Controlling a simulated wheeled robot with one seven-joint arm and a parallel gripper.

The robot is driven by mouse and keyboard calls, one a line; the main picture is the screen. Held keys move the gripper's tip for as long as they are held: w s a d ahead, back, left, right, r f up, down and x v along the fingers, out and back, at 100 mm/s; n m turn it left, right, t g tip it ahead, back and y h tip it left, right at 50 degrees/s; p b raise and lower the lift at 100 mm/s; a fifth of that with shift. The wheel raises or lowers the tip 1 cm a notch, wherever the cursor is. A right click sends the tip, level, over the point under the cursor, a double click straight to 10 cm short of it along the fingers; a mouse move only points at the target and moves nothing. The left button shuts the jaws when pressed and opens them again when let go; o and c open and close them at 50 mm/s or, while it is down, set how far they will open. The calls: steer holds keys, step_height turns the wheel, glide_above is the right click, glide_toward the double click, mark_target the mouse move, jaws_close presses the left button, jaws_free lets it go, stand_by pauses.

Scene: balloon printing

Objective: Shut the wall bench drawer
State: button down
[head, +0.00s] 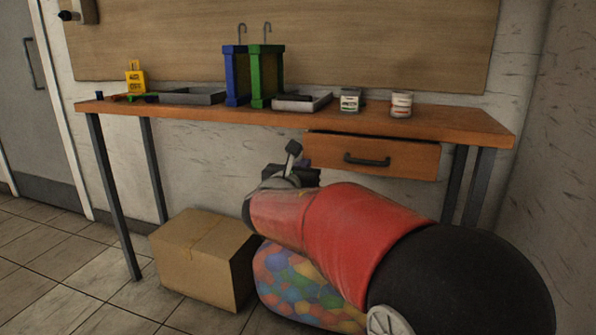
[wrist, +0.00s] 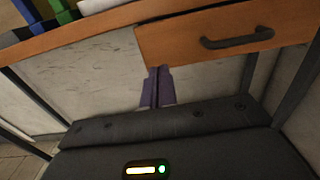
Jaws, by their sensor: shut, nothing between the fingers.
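The wall bench (head: 215,112) has a wooden top and dark metal legs. Its drawer (head: 415,160) hangs under the right part of the top, with a dark bar handle (head: 367,160). The drawer front stands slightly out, with a thin dark gap above it; how far it is open is hard to tell. In the wrist view the drawer front (wrist: 185,45) and handle (wrist: 237,38) are at upper right. My gripper (wrist: 159,71) is shut and empty, its purple fingertips near the drawer front's lower left corner. I cannot tell whether they touch. My arm partly hides the gripper in the head view.
A cardboard box (head: 200,262) and a bag of colourful balls (head: 292,285) stand on the floor below. The bench top holds a blue and a green frame (head: 262,78), trays (head: 192,96) and jars (head: 401,104). A wall is close on the right.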

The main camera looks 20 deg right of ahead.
mark_target(317, 148)
steer(key=x, duration=0.8)
steer(key=shift+w+d, duration=0.3)
steer(key=x, duration=0.3)
steer(key=shift+w+p, duration=0.15)
steer(key=shift+p, duration=0.15)
steer(key=shift+w+d+r, duration=0.1)
steer(key=shift+w+d, duration=0.05)
steer(key=shift+d, duration=0.05)
steer(key=shift+r, duration=0.1)
